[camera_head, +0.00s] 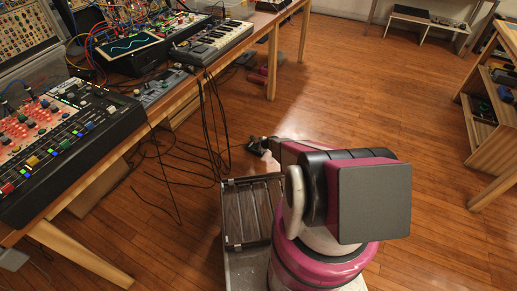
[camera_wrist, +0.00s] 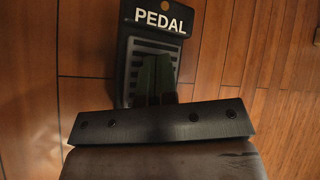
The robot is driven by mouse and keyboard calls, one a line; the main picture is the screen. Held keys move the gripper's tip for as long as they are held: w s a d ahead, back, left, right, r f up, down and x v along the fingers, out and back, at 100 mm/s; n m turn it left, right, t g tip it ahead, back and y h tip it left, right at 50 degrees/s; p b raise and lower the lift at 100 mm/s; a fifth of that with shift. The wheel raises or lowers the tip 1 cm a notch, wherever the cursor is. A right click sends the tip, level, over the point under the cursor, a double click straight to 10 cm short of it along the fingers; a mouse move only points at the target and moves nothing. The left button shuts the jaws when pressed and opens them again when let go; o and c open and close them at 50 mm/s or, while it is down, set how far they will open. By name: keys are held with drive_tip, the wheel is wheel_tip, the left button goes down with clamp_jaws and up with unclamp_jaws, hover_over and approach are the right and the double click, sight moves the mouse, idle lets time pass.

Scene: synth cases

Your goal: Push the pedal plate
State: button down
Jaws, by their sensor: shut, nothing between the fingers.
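The pedal (camera_wrist: 125,68) lies on the wooden floor in the wrist view, a dark unit with a white "PEDAL" label at its far end. Its ribbed plate (camera_wrist: 152,45) is below the label. My gripper (camera_wrist: 157,60) is shut and empty, with its dark fingers over the lower part of the plate and hiding some of it. I cannot tell whether the fingertips touch the plate. In the head view my arm reaches away from me, low over the floor, and a small dark shape at its end is too small to tell apart.
A wooden table (camera_head: 62,208) with a mixer (camera_head: 60,140), keyboards (camera_head: 212,42) and hanging cables (camera_head: 210,115) stands at the left. A wooden shelf (camera_head: 488,120) stands at the right. The floor (camera_head: 360,95) between them is largely clear.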

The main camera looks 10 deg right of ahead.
idle(0.5)
drive_tip(key=shift+r, duration=0.3)
drive_tip(key=shift+r, duration=3.05)
drive_tip(key=s+a+r+n+g, duration=0.2)
drive_tip(key=s+r+n, duration=0.3)
drive_tip(key=s+r, duration=0.5)
drive_tip(key=s+a+r+n+g, duration=0.2)
drive_tip(key=s+r+n, duration=0.4)
drive_tip(key=r, duration=0.9)
drive_tip(key=s+d+r+n+g+h, duration=0.1)
drive_tip(key=s+r+n, duration=0.3)
drive_tip(key=s+r, duration=0.5)
drive_tip(key=s+d+r+n+g+h, duration=0.2)
drive_tip(key=s+d+r+n+h, duration=0.1)
drive_tip(key=s+r, duration=0.6)
drive_tip(key=shift+s+r+n+h, duration=0.35)
drive_tip(key=shift+s+n+h, duration=0.25)
drive_tip(key=shift+s, duration=0.5)
